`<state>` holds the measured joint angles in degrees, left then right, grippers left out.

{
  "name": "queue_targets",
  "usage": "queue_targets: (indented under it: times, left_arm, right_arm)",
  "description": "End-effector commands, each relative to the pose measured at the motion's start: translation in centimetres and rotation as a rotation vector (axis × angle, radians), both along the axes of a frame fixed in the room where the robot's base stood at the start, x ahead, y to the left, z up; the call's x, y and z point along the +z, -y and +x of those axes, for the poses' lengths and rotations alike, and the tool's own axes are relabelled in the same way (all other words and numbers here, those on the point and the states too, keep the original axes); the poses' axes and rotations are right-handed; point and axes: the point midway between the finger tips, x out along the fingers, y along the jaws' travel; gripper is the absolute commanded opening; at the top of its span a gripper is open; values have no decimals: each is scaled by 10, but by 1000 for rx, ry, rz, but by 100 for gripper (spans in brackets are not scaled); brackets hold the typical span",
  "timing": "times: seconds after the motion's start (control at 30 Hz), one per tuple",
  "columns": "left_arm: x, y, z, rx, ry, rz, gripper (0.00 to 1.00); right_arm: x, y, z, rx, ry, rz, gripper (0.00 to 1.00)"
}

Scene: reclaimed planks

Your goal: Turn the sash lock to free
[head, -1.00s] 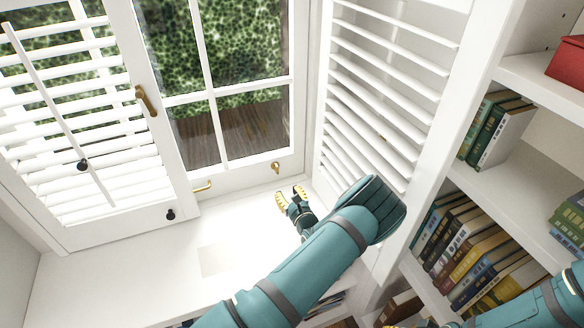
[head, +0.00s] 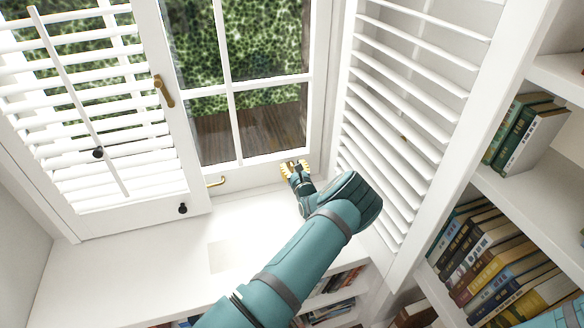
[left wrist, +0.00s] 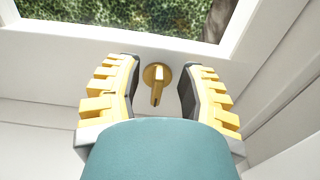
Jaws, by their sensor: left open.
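The sash lock (left wrist: 156,82) is a small brass turn piece on a round plate, on the white bottom rail of the window sash. In the left wrist view its lever points down the picture. In the head view my left gripper hides it. My left gripper (head: 294,168) is open, at the lower right corner of the window. In the left wrist view its yellow-padded fingers (left wrist: 158,66) stand on either side of the lock, with a gap showing on both sides. My right gripper is out of view.
A louvred shutter (head: 405,125) stands close right of my left gripper. A brass handle (head: 163,91) and a brass hook (head: 216,182) are farther left. The white sill (head: 150,265) below is mostly clear. A bookshelf (head: 520,195) fills the right side.

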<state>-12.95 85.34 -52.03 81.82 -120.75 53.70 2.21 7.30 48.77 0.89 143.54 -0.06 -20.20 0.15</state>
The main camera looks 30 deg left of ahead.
Motion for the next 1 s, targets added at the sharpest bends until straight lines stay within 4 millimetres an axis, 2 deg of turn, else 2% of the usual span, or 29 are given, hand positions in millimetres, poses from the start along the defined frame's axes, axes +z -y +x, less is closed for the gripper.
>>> queue_targets:
  times: [0.13,0.4,0.43,0.53,0.57,1.0]
  left_arm:
    - [0,-7,5,1,0,1,39]
    - [1,-8,6,0,0,1,39]
    - [1,-8,6,0,0,1,42]
    - [1,-7,6,0,0,1,7]
    - [1,-7,6,0,0,1,0]
    - [1,-8,6,0,11,-8,0]
  right_arm:
    - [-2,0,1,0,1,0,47]
    - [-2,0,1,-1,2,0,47]
    - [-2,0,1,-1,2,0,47]
    - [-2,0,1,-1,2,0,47]
    - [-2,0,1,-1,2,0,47]
    - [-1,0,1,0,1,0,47]
